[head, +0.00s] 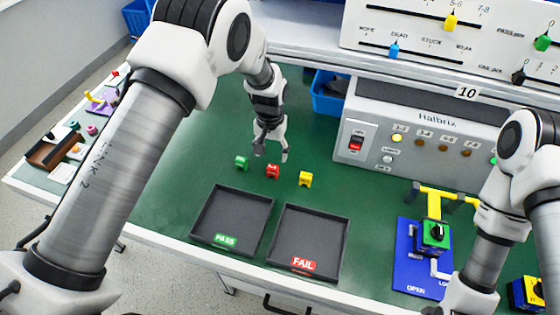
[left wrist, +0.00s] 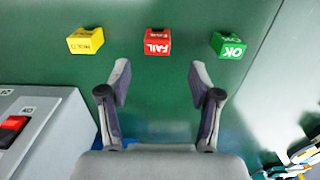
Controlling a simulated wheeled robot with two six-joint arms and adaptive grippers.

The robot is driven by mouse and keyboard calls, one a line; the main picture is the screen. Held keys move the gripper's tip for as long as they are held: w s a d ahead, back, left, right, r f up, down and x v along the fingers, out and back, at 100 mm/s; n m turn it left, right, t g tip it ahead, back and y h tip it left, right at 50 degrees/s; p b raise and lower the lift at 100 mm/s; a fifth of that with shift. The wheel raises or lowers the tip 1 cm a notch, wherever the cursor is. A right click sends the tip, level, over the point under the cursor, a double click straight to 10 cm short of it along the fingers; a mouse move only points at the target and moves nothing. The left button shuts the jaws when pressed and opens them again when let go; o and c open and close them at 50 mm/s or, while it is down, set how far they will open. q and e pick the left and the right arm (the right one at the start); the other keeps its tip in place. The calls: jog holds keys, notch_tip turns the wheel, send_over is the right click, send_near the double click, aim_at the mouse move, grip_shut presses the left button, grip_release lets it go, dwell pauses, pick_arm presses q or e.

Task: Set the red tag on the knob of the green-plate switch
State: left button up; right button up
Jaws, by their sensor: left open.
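The red tag (head: 273,171) stands on the green table between a green tag and a yellow tag. It reads FAIL in the left wrist view (left wrist: 157,42). My left gripper (head: 270,153) is open and empty, just behind and above the red tag. In the left wrist view the tag lies beyond the gap between the fingertips (left wrist: 160,72), not between them.
The green tag (head: 241,163) and yellow tag (head: 305,179) flank the red one. The PASS tray (head: 228,240) and FAIL tray (head: 303,264) are empty in front. A Halbrix box (head: 430,133) stands behind. Another switch (head: 527,293) is at the lower right, near my right arm.

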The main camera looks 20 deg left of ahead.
aim_at(273, 167)
pick_arm(q)
jog(key=shift+s+f, duration=0.15)
jog(key=shift+f, duration=0.4)
jog(key=shift+s+d+f+p, duration=0.2)
jog(key=shift+s+f+p, duration=0.1)
jog(key=shift+p, duration=0.1)
notch_tip(273, 167, down, 2)
jog(key=shift+d+f+p, duration=0.1)
jog(key=shift+f+p, duration=0.15)
jog(key=shift+p, duration=0.55)
jog(key=f, duration=0.2)
jog(key=shift+w+a+f, duration=0.2)
jog(key=shift+w+f, duration=0.2)
jog(key=shift+s+r, duration=0.1)
jog(key=shift+s+d+r, duration=0.1)
jog(key=c, duration=1)
jog(key=shift+o, duration=0.2)
